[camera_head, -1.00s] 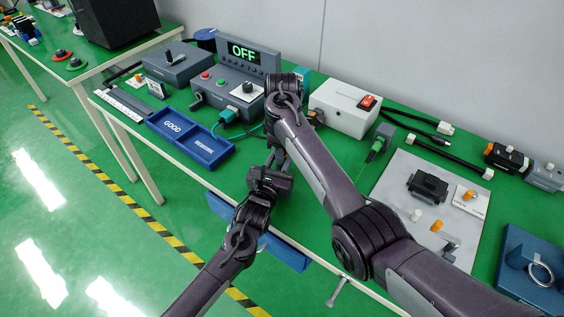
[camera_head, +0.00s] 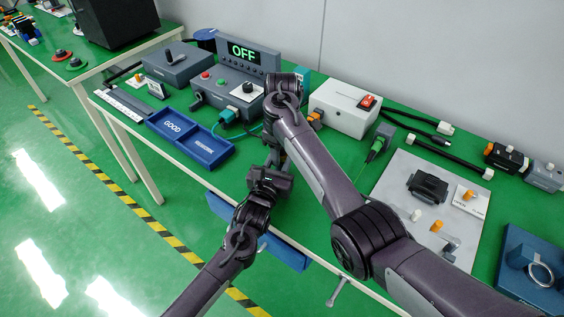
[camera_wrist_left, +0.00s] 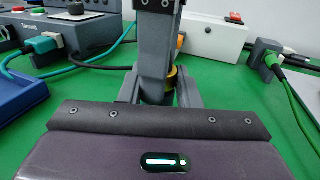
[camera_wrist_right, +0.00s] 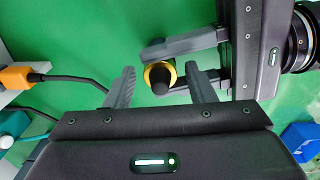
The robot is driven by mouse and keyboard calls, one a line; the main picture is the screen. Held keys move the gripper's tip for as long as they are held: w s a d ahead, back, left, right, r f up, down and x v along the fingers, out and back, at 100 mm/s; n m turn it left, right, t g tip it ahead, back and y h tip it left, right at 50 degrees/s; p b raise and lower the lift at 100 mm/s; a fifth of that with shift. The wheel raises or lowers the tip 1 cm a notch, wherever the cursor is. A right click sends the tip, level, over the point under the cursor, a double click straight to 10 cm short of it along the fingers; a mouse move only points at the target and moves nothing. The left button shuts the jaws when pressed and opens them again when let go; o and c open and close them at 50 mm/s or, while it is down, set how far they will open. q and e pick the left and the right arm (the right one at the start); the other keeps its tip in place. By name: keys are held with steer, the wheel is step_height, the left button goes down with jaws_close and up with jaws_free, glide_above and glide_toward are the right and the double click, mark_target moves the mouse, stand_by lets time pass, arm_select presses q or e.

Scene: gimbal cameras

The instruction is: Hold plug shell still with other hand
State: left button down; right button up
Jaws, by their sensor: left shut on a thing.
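The plug shell (camera_wrist_right: 160,77) shows in the right wrist view as a yellow ring with a black centre. My left gripper (camera_wrist_right: 187,62) reaches in from the right of that view and is shut on the shell. In the left wrist view, part of the yellow ring (camera_wrist_left: 172,79) shows between the left fingers. My right gripper (camera_wrist_right: 162,88) is open, with its fingers on either side of the shell and green gaps visible between. In the head view my left gripper (camera_head: 272,160) is above the table's front edge; the shell and right fingers are hard to make out there.
A blue two-part tray (camera_head: 208,147) lies left of the grippers. A grey control box (camera_head: 226,90) reading OFF and a white box (camera_head: 345,107) with a red switch stand behind. A green-lead plug (camera_head: 378,143) and a grey fixture plate (camera_head: 400,190) are to the right.

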steer(key=shift+r, duration=0.1)
steer(key=shift+r, duration=2.15)
steer(key=shift+o, duration=0.2)
steer(key=o, duration=0.5)
steer(key=shift+o, duration=0.2)
step_height(320, 180, up, 8)
steer(key=shift+f, duration=0.25)
